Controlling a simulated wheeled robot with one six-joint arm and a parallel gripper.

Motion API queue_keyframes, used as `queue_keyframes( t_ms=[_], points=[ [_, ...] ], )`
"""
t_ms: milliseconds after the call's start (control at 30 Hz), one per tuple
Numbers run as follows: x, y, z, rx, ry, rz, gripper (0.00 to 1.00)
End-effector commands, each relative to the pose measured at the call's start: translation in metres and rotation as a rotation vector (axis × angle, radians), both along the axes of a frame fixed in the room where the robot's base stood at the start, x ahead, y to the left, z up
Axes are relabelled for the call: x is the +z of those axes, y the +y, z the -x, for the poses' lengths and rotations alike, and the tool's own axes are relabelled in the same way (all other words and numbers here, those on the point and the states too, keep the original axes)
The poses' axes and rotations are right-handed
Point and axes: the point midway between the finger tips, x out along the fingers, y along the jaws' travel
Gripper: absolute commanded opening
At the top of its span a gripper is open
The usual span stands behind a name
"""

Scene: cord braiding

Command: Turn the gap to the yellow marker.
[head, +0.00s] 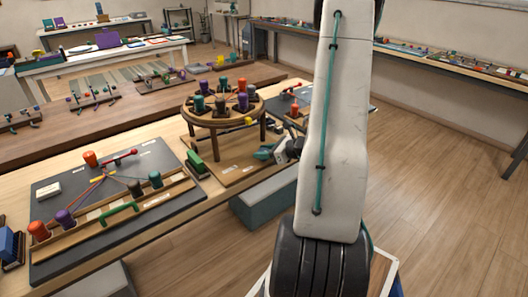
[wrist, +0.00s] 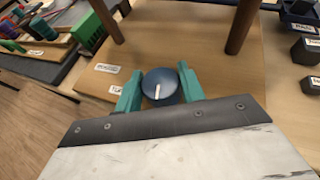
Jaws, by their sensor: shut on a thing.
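My gripper (wrist: 160,84) has its two green fingers closed on either side of a dark blue round knob (wrist: 160,92) with a white line on its top. The knob sits on the wooden base board (wrist: 225,75). In the head view my gripper (head: 265,153) is low at the front of the round wooden braiding stand (head: 228,118), and the knob is hard to make out there. Several coloured bobbins stand around the disc on top. A small yellow marker (head: 249,121) shows near the disc's right rim. I cannot clearly tell where the gap is.
The stand's legs (wrist: 238,25) rise close beyond the knob. A green block (head: 195,163) lies left of the stand. A dark board with bobbins and cords (head: 75,190) lies at the left. Small dark blocks (wrist: 305,50) are at the right in the wrist view.

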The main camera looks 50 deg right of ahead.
Motion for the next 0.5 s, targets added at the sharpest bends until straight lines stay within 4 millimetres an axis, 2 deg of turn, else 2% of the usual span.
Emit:
queue_keyframes(
  t_ms=[500],
  points=[
    [0.0,-0.0027,-0.0012,0.486,0.0,0.003,0.16]
  ],
)
